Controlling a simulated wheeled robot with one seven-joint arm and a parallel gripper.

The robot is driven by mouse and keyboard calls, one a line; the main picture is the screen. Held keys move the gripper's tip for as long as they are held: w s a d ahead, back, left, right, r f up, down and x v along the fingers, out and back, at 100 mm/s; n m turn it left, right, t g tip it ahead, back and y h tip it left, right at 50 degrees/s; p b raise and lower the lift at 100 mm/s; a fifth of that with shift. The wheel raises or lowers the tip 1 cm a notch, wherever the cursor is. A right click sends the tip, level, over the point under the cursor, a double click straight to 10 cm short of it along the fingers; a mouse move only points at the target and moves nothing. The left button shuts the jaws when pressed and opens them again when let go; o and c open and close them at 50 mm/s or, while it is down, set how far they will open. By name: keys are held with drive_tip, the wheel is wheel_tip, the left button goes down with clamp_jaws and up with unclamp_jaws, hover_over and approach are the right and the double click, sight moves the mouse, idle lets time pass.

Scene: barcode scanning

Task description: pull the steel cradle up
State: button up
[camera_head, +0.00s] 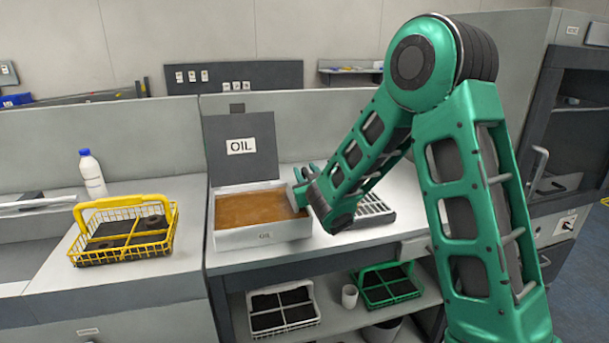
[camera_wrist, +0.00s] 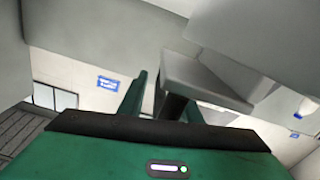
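A light grey wire cradle (camera_head: 283,308) with dark compartments stands on the lower shelf; I cannot tell whether it is the steel one. An open box of brown oil (camera_head: 252,207), marked OIL, stands on the counter; no cradle shows clearly in it. My gripper (camera_head: 305,172) is at the box's right end, partly hidden by my arm. In the wrist view, its green fingers (camera_wrist: 163,100) stand apart. A grey plate-like piece (camera_wrist: 205,80) with a dark part below shows at the fingers, with a gap beside the left finger. I cannot tell what it belongs to.
A yellow cradle (camera_head: 124,231) and a white bottle (camera_head: 92,173) are on the left counter. A slotted grey rack (camera_head: 372,210) lies right of the box. A green cradle (camera_head: 390,285) and a white cup (camera_head: 349,297) are on the shelf. The box's lid (camera_head: 241,163) stands up behind.

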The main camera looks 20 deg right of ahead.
clamp_jaws()
drive_tip(key=shift+d+r, duration=0.1)
drive_tip(key=shift+r, duration=3.15)
unclamp_jaws()
drive_tip(key=shift+r, duration=0.1)
drive_tip(key=shift+f, duration=0.2)
drive_tip(key=shift+s, duration=0.15)
drive_tip(key=s, duration=1)
drive_tip(key=shift+s, duration=0.2)
